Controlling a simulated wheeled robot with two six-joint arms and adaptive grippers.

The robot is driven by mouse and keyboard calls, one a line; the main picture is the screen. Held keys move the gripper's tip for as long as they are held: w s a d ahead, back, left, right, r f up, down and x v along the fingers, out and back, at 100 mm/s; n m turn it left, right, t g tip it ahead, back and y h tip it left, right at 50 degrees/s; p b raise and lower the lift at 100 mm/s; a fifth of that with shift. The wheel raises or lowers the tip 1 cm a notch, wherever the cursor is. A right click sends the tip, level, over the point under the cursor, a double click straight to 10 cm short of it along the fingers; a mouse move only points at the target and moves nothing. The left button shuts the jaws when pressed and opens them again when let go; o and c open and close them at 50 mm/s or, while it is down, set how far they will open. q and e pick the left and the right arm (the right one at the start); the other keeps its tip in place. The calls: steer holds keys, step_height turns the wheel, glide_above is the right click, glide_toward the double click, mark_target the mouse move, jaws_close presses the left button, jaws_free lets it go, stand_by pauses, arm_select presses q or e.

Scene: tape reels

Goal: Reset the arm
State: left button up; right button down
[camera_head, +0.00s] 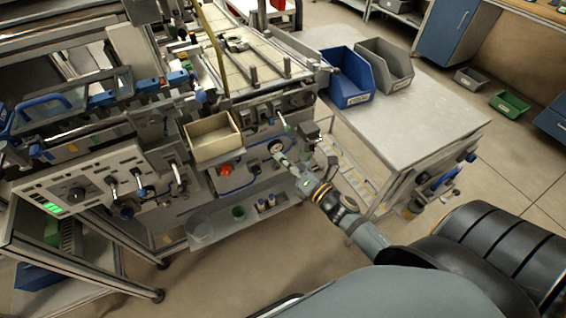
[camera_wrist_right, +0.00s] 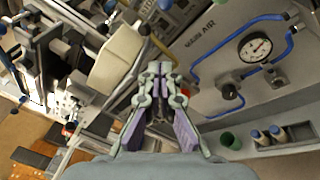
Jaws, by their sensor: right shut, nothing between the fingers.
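My right arm (camera_head: 372,240) reaches in from the lower right in the head view. Its gripper (camera_head: 278,150) is in front of the machine's lower panel, near the round gauge. In the right wrist view the gripper (camera_wrist_right: 154,70) points away from the camera with its fingers together and nothing between them. No tape reel can be made out. My left arm and its gripper are not in view.
A beige open box (camera_head: 211,139) is mounted on the machine, left of my right gripper. The grey side table (camera_head: 425,115) carries a blue bin (camera_head: 346,80) and a grey bin (camera_head: 385,66). A pressure gauge (camera_wrist_right: 255,47) and blue hoses are close by.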

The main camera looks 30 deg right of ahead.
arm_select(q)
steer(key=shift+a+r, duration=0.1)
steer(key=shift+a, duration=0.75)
arm_select(e)
steer(key=shift+d, duration=0.15)
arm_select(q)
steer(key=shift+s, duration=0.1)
arm_select(e)
steer(key=s+d+f+m+g+h, duration=0.25)
steer(key=f+m, duration=0.25)
steer(key=f, duration=0.5)
steer(key=s+d+f+m+g+h+p, duration=0.15)
steer(key=s+d+f+m, duration=0.35)
steer(key=f, duration=0.5)
steer(key=s+d+f+m+g+h, duration=0.25)
steer(key=f+m, duration=0.35)
steer(key=f, duration=0.5)
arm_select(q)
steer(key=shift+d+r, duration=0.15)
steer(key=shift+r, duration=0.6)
arm_select(e)
steer(key=s+a+f+m+g, duration=0.1)
steer(key=s+f+m+g, duration=0.4)
steer(key=s, duration=0.9)
steer(key=s+a+f+m+g, duration=0.2)
steer(key=s+f+m+g, duration=0.3)
steer(key=s+f, duration=0.7)
steer(key=s+m, duration=0.2)
steer(key=shift+a+f+m, duration=0.2)
steer(key=shift+m, duration=0.2)
